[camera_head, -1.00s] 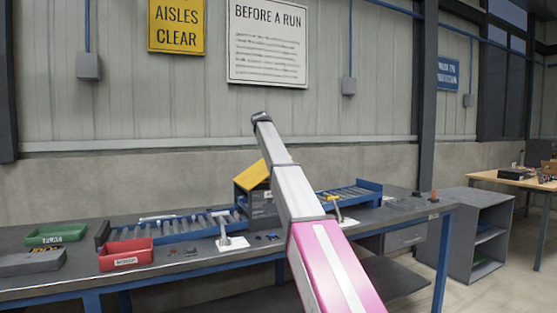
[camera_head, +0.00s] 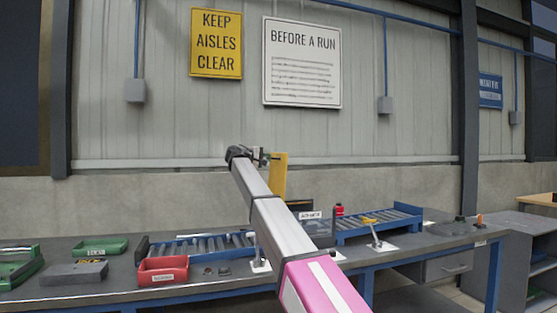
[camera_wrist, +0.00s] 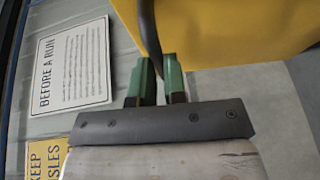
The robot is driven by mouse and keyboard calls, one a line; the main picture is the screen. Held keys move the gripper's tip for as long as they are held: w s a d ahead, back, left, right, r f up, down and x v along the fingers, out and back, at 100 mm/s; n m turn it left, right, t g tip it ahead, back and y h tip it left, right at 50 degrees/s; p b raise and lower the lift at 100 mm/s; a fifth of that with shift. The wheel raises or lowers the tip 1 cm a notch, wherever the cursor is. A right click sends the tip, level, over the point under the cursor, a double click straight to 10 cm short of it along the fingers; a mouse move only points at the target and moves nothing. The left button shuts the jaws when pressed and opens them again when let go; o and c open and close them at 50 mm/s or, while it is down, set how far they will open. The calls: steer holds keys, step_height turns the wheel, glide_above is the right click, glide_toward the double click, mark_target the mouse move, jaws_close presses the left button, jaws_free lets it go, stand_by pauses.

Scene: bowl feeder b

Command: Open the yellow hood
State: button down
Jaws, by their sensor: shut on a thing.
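The yellow hood (camera_head: 279,176) stands about upright above the grey machine housing (camera_head: 318,228) at the middle of the bench. In the wrist view the hood (camera_wrist: 235,28) fills the upper right. My gripper (camera_wrist: 158,75) has green fingers shut on the hood's dark handle bar (camera_wrist: 147,30), at the hood's left edge in that view. In the head view my gripper (camera_head: 262,157) is small, beside the hood's upper part. My arm hides part of the housing and the lower edge of the hood.
Roller conveyors lie left (camera_head: 200,245) and right (camera_head: 378,224) of the housing. A small red object (camera_head: 339,210) stands behind the housing. The wall is behind the bench.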

steer(key=s+a+f+h, duration=0.1)
steer(key=s+a+f, duration=0.1)
steer(key=a, duration=0.3)
steer(key=shift+a+t, duration=0.2)
steer(key=shift+t, duration=0.1)
steer(key=shift+f, duration=0.1)
steer(key=c, duration=1.2)
jaws_free()
steer(key=shift+o, duration=0.2)
steer(key=shift+w, duration=0.1)
steer(key=v, duration=1)
steer(key=shift+s+a, duration=0.3)
